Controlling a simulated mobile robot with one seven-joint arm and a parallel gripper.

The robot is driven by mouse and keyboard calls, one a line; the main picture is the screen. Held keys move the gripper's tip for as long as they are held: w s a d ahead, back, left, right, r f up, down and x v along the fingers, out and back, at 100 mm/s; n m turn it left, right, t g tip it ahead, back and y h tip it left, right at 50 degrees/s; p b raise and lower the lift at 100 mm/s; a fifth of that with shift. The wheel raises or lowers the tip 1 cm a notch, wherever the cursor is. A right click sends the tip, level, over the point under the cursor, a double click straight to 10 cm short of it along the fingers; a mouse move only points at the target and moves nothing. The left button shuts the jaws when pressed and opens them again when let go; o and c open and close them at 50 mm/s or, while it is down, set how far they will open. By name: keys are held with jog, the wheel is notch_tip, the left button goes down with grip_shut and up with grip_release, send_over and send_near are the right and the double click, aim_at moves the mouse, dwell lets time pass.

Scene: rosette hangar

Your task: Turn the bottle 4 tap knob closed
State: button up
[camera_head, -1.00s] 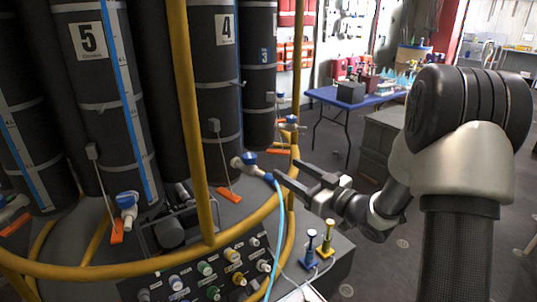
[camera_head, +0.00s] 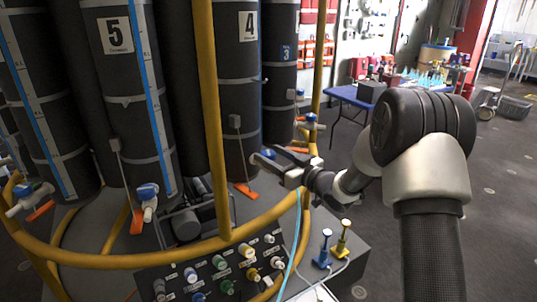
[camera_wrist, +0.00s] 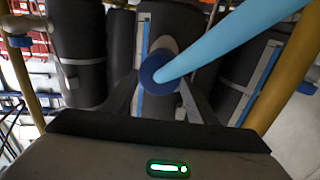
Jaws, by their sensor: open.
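Bottle 4 (camera_head: 232,75) is a tall dark cylinder with a "4" label in the head view. Its tap sits low in front of it, mostly hidden behind my gripper; a bit of blue knob (camera_head: 268,153) shows. My gripper (camera_head: 268,157) is open, its fingers pointing left at the tap. In the wrist view my gripper's fingers (camera_wrist: 160,92) stand either side of a round dark-blue part (camera_wrist: 158,72) at the end of a light-blue hose (camera_wrist: 225,38). I cannot tell whether this part is the knob or the hose fitting, or whether the fingers touch it.
A yellow rail (camera_head: 218,120) rings the bottles. Bottle 5 (camera_head: 115,60) and bottle 3 (camera_head: 283,75) flank bottle 4. A valve panel (camera_head: 215,272) and blue and yellow plungers (camera_head: 324,250) are below.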

jog(key=shift+x, duration=0.9)
jog(key=shift+c, duration=0.4)
jog(key=shift+d, duration=0.1)
jog(key=c, duration=1)
